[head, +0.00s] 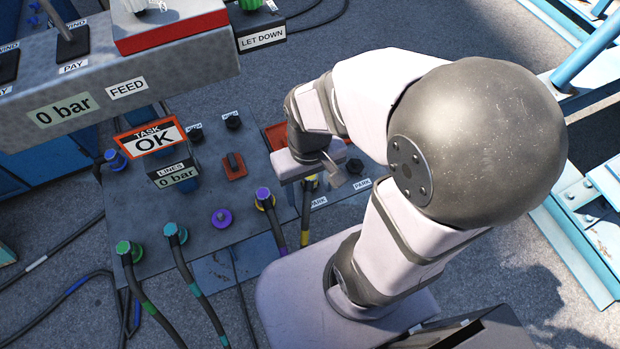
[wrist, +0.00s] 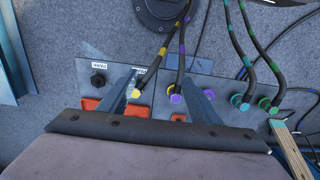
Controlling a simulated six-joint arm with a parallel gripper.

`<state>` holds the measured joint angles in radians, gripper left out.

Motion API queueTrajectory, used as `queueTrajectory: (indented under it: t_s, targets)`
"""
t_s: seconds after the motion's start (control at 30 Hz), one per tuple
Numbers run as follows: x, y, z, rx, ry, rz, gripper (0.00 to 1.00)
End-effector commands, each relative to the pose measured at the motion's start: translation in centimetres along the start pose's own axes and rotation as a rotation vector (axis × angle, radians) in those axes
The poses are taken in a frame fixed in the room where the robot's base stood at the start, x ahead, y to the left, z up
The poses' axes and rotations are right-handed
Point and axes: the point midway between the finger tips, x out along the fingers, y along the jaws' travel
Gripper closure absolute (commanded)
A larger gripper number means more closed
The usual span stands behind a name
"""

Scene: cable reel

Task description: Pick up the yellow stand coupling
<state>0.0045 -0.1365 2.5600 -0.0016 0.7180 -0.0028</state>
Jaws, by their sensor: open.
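The yellow stand coupling (head: 311,183) is on the grey panel, at the end of a dark hose with yellow bands. In the head view my gripper (head: 334,172) is just above and right of it and hides part of that area. In the wrist view my gripper (wrist: 160,88) is open and empty. There the yellow coupling (wrist: 136,93) shows between the two fingers, close to the left one. I cannot tell the height of the fingers above it.
The purple hose coupling (wrist: 176,98) also shows between the fingers, close to the right one. Teal (head: 171,230) and green (head: 125,248) couplings stand at the panel's left. PARK ports (head: 354,166) lie right of the yellow coupling.

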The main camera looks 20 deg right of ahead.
Motion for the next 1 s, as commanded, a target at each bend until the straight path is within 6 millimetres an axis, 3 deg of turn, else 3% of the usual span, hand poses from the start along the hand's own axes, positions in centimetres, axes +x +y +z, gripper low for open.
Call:
queueTrajectory:
  t_s: [0.17, 0.3, 0.47, 0.57, 0.73, 0.9, 1.0]
  targets:
    - [3.4, 0.8, 1.2, 0.040, -0.072, -0.002, 0.42]
    - [7.4, 1.6, 2.8, 0.082, -0.187, -0.009, 0.42]
    - [12.1, 2.7, 2.1, 0.135, -0.285, -0.021, 0.42]
    - [14.8, 3.5, 0.5, 0.164, -0.306, -0.026, 0.42]
    - [18.2, 5.0, -4.3, 0.242, -0.260, -0.018, 0.42]
    - [17.6, 6.3, -11.7, 0.348, -0.094, -0.002, 0.42]
    - [17.1, 6.8, -14.3, 0.433, -0.019, -0.001, 0.42]
